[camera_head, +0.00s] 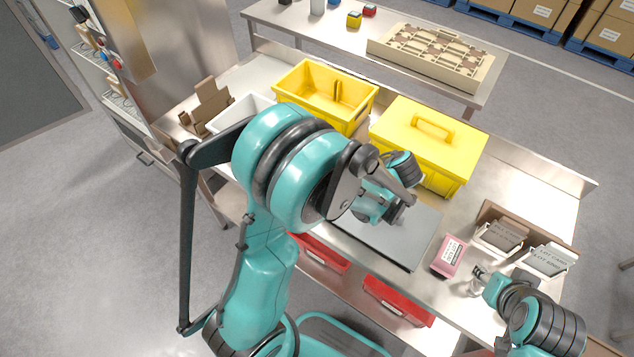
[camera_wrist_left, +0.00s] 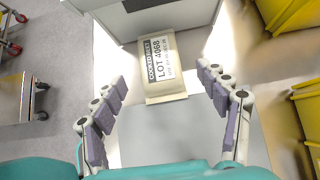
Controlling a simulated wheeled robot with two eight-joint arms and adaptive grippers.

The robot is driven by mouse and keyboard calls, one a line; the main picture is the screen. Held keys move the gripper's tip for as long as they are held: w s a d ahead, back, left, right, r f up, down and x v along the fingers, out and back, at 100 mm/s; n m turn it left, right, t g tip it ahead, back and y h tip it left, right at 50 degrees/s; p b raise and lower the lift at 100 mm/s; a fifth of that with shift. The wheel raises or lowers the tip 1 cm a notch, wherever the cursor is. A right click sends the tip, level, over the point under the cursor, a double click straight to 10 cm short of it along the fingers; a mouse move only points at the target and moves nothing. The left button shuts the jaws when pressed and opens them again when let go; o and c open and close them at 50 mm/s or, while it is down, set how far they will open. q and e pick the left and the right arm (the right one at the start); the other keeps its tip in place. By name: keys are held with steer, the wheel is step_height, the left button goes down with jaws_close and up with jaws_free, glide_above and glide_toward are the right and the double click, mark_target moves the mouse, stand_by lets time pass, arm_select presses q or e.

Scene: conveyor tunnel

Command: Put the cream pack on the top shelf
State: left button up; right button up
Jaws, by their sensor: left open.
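The cream pack (camera_wrist_left: 163,62), with a label reading COOKED BEEF LOT 4068, lies flat on a pale surface in the left wrist view. My left gripper (camera_wrist_left: 162,80) is open, with one finger on each side of the pack's near end and gaps on both sides. In the head view my left arm hides the pack and the fingertips. My right gripper (camera_head: 479,280) is at the lower right, near a pink pack (camera_head: 448,256); its finger opening is unclear. A shelf unit (camera_head: 103,75) with a few small items stands at the far left.
A grey plate (camera_head: 398,240) lies on the steel bench. Behind it are an open yellow crate (camera_head: 290,100) and a lidded yellow box (camera_head: 460,160). A white bin (camera_head: 225,118) is further left. Card holders (camera_head: 500,235) stand at right. Red bins (camera_head: 398,300) hang below.

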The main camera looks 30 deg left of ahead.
arm_select(q)
steer(key=b+x, duration=0.2)
steer(key=x, duration=0.3)
steer(key=shift+f, duration=0.1)
steer(key=shift+c, duration=0.2)
steer(key=c, duration=1.5)
